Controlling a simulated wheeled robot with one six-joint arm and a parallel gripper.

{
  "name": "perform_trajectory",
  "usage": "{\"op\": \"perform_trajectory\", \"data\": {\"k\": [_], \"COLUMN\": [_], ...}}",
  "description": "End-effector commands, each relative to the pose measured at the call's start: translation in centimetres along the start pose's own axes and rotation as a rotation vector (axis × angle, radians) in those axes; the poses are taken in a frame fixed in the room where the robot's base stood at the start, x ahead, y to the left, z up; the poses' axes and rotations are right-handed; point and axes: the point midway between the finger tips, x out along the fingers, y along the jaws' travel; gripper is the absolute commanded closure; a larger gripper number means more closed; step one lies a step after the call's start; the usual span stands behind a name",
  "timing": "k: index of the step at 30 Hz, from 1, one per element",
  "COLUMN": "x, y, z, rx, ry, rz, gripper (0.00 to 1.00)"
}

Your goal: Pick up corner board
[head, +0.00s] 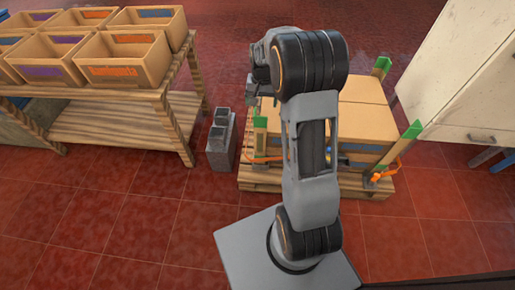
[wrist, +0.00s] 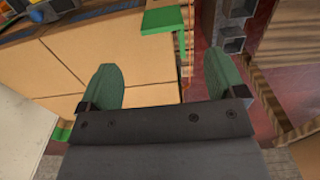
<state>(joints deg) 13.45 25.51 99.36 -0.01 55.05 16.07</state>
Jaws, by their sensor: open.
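Corner boards with green ends stand at the corners of a strapped carton stack (head: 365,119). In the head view one is at the near left (head: 260,136), one at the near right (head: 404,141) and one at the far right (head: 381,68). In the wrist view a green corner-board end (wrist: 163,22) lies beyond the fingertips, at the edge of the cartons (wrist: 105,52). My gripper (wrist: 163,78) is open and empty, with its green fingers spread over the carton edge, apart from that board. In the head view the arm partly hides the gripper and the stack.
The stack is on a wooden pallet (head: 300,187) with orange straps and a buckle (head: 376,177). A grey block (head: 221,140) stands left of it. A wooden rack (head: 120,122) with cardboard bins is at the left, a white cabinet (head: 465,75) at the right. Red tiled floor is clear in front.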

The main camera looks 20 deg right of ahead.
Motion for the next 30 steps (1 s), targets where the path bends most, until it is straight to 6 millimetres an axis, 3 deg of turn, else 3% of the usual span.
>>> {"op": "perform_trajectory", "data": {"k": [3, 9, 20, 30], "x": [2.8, 5.6, 7.4, 11.7], "y": [0.0, 0.0, -0.1, -0.3], "z": [0.1, 0.1, 0.1, -0.1], "rx": [0.001, -0.001, -0.001, -0.001], "ry": [-0.005, -0.003, -0.002, -0.003], "rz": [0.001, 0.001, 0.000, 0.001], "gripper": [0.11, 0.11, 0.11, 0.11]}}
